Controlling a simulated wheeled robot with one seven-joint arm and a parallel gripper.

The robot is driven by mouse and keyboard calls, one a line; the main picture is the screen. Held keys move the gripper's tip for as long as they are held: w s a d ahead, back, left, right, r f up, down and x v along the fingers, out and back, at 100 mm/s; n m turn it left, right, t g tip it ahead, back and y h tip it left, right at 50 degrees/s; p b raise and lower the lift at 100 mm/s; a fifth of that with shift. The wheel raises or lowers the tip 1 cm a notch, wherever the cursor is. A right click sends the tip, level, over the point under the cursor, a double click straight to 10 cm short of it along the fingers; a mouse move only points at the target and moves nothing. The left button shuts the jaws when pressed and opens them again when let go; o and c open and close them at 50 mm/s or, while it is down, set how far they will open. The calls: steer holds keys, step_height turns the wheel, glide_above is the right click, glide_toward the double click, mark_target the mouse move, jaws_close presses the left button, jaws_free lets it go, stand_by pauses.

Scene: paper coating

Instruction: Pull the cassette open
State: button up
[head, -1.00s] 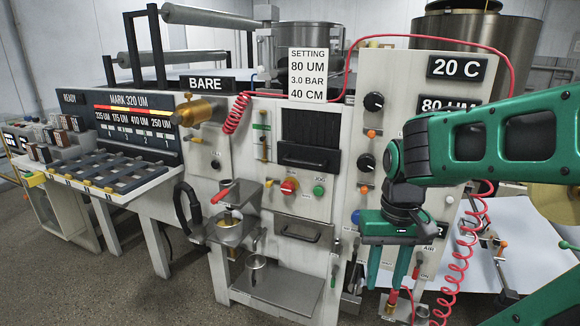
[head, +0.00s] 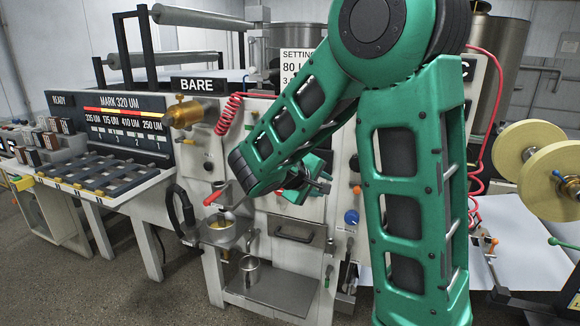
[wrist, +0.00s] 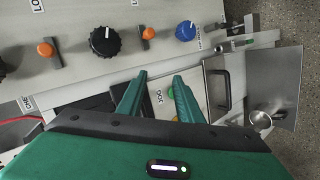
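The machine front (head: 262,215) carries a lower drawer with a dark bar handle (head: 296,233). That handle also shows in the wrist view (wrist: 222,90), right of my fingers. The black slotted unit with its own handle above it is hidden behind my arm in the head view. In the wrist view a dark part of the front (wrist: 98,101) shows left of my fingers, partly covered. I cannot tell which unit is the cassette. My gripper (wrist: 160,76) is open and empty, in front of the panel near the JOG label. It is partly hidden by my arm in the head view (head: 318,181).
A blue knob (wrist: 186,31), a black knob (wrist: 105,40) and orange buttons stick out near my fingers. A cup (head: 250,272) stands on the lower shelf (head: 285,292). Rollers (head: 548,168) stand at right.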

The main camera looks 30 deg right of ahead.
steer(key=w+a+r+n+t+h, duration=0.25)
steer(key=w+a+n+t, duration=0.25)
steer(key=w+a, duration=0.4)
steer(key=shift+y, duration=0.45)
steer(key=x, duration=1.1)
steer(key=shift+w+d+r, duration=0.2)
steer(key=shift+w+d, duration=0.1)
steer(key=shift+d, duration=0.05)
steer(key=shift+c, duration=0.6)
